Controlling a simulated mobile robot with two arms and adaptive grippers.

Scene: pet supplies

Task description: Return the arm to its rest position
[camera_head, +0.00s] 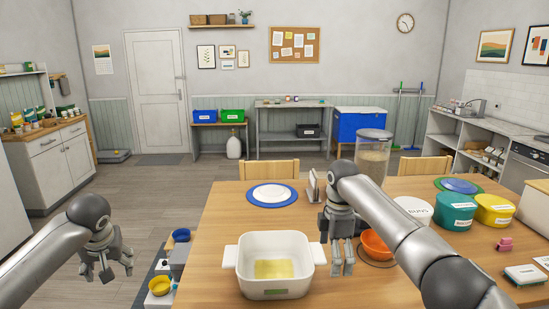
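My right arm reaches in from the right over the wooden table. Its gripper (341,270) points down between the white dish (230,256) and the orange bowl (375,246). I see nothing held in it, but the gap between its fingers is not clear. My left arm comes in from the lower left. Its gripper (107,275) hangs over the floor left of the table, with its fingers apart and nothing between them. My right arm hides part of the table's right half.
The white dish has a yellow patch inside. A white plate on a blue mat (270,195), a clear canister (373,155) and several lidded tubs (455,211) stand on the table (222,213). Small bowls (160,285) sit low left of it. The floor farther left is open.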

